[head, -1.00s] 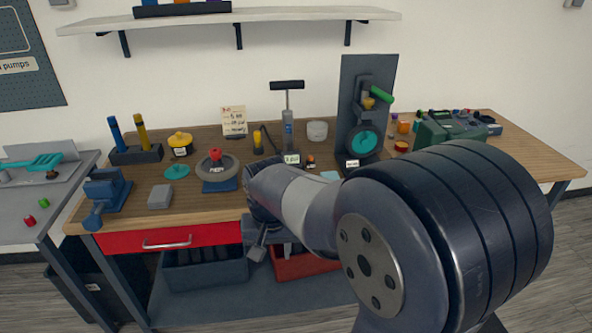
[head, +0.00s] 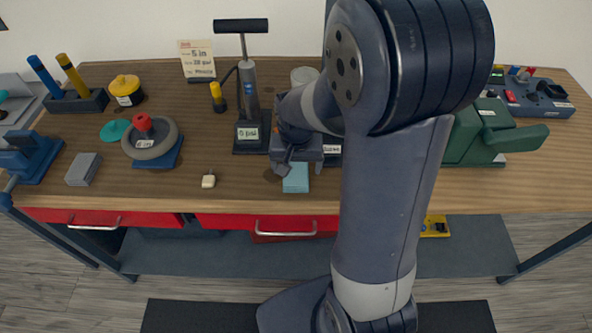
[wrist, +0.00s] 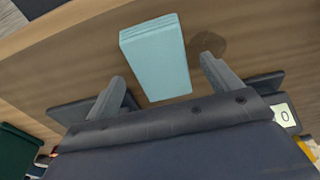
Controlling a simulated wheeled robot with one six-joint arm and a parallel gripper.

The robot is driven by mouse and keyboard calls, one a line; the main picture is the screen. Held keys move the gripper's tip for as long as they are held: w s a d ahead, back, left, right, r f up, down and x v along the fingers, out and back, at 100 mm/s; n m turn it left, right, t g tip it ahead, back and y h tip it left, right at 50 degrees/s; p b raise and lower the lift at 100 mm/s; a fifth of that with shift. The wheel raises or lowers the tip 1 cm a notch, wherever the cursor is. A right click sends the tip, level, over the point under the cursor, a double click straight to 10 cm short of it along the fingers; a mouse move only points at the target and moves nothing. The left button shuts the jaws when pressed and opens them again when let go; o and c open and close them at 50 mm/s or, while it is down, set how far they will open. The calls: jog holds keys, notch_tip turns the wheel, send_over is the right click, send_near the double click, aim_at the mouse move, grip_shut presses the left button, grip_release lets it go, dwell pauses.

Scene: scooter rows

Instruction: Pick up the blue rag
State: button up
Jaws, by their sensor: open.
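The blue rag (head: 296,178) is a light blue, folded block lying on the wooden bench top near its front edge. In the wrist view the rag (wrist: 158,55) lies between and beyond my two fingertips, with its layered folded edge at the top. My gripper (head: 298,163) is above the bench at the rag's back side in the head view. In the wrist view my gripper (wrist: 163,88) is open, with one finger on each side of the rag's near end and a gap to each. I cannot tell how high the fingertips are above the bench.
A floor pump (head: 249,105) with a gauge stands left of my gripper. A small cream item (head: 208,181) lies left of the rag. A green machine (head: 480,132) is to the right, beyond my arm. The bench's front edge (head: 240,207) is close; bare wood surrounds the rag.

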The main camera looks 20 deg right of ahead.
aim_at(296, 170)
jog(key=shift+f, duration=0.85)
jog(key=c, duration=1.2)
jog(key=shift+o, duration=0.2)
jog(key=shift+r, duration=0.1)
notch_tip(296, 170, up, 10)
jog(key=o, duration=0.5)
jog(key=c, duration=0.3)
jog(key=shift+f, duration=0.2)
jog(key=shift+c, duration=0.2)
